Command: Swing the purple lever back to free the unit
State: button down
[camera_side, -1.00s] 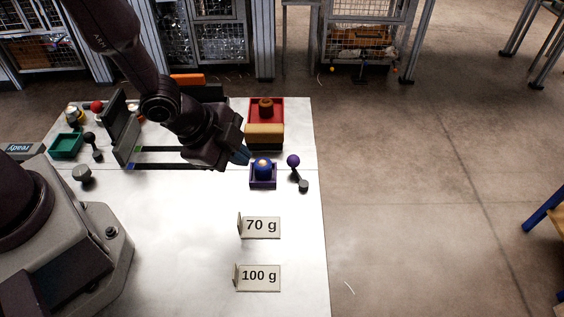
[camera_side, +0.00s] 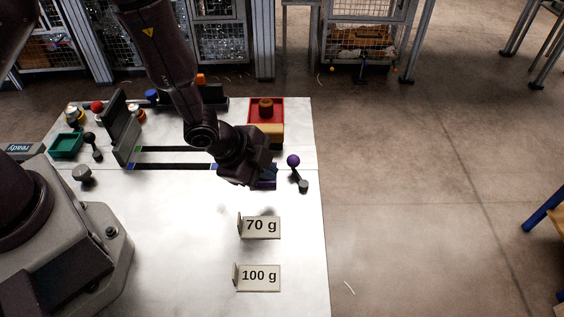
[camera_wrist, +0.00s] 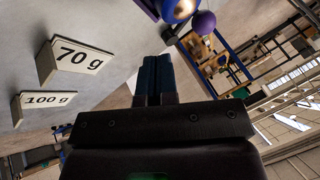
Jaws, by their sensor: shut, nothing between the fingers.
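The purple lever has a round purple knob (camera_side: 293,161) on a dark stem and stands near the table's right edge. Its knob also shows in the wrist view (camera_wrist: 204,22), beyond my fingertips. Beside it on the left is a purple tray (camera_side: 266,184), the unit with a blue domed piece; my gripper hides most of it in the side view. In the wrist view the blue dome (camera_wrist: 178,8) shows at the top. My gripper (camera_wrist: 156,62) has its two dark blue fingers together, empty. It is left of the lever and apart from the knob.
Two signs, 70 g (camera_side: 260,226) and 100 g (camera_side: 259,276), stand at the front. A red tray (camera_side: 266,108) is behind the purple one. A grey knob (camera_side: 304,186) sits by the lever's base. The table front is otherwise clear.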

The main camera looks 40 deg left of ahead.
aim_at(294, 174)
jog(key=w+f, duration=0.2)
jog(key=w, duration=0.1)
jog(key=shift+w+a+f, duration=0.1)
jog(key=shift+w+f, duration=0.1)
jog(key=shift+w, duration=0.05)
jog(key=shift+w+a+f, duration=0.15)
jog(key=shift+w+a, duration=0.05)
jog(key=shift+w, duration=0.55)
